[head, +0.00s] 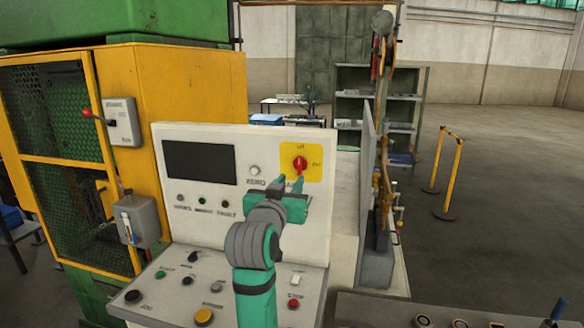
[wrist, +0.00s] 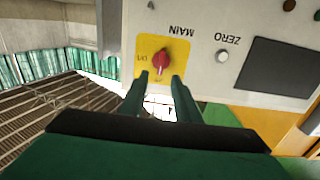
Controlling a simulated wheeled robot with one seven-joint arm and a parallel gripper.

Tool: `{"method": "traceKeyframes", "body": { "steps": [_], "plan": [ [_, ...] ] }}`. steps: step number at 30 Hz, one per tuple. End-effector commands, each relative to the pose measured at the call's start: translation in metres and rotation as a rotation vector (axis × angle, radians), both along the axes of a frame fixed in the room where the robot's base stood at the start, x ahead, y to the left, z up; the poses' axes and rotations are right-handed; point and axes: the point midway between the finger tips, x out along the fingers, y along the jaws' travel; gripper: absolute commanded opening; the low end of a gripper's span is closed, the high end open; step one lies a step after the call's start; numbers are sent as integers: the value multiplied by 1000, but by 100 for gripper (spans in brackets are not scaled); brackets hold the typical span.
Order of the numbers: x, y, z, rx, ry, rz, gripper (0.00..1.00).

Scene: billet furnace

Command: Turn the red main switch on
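The red main switch (head: 300,163) is a rotary knob on a yellow plate (head: 288,172) at the upper right of the cream control panel. The knob looks roughly upright, pointing at the small label above it, which seems to read off; another label, seemingly on, is to its right. The upside-down wrist view shows the switch (wrist: 161,61) just beyond my fingertips, with "MAIN" printed beside it. My gripper (head: 285,184) is in front of the panel, slightly below the switch. Its two fingers (wrist: 160,78) are apart and empty. Contact with the knob cannot be told.
The panel also has a dark screen (head: 199,162), a ZERO button (head: 254,170) and small lamps. A sloped desk with several buttons (head: 204,317) lies below. A yellow machine cage (head: 190,90) stands at left. Open floor (head: 500,190) is at right.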

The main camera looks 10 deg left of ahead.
Motion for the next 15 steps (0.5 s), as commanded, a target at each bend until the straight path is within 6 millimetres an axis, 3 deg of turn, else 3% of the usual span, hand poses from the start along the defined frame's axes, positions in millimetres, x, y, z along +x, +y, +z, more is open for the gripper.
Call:
{"method": "traceKeyframes", "body": {
  "steps": [5,15],
  "plan": [
    [9,2,5,1,-2,-2,29],
    [65,1,4,0,0,-2,29]
  ]
}}
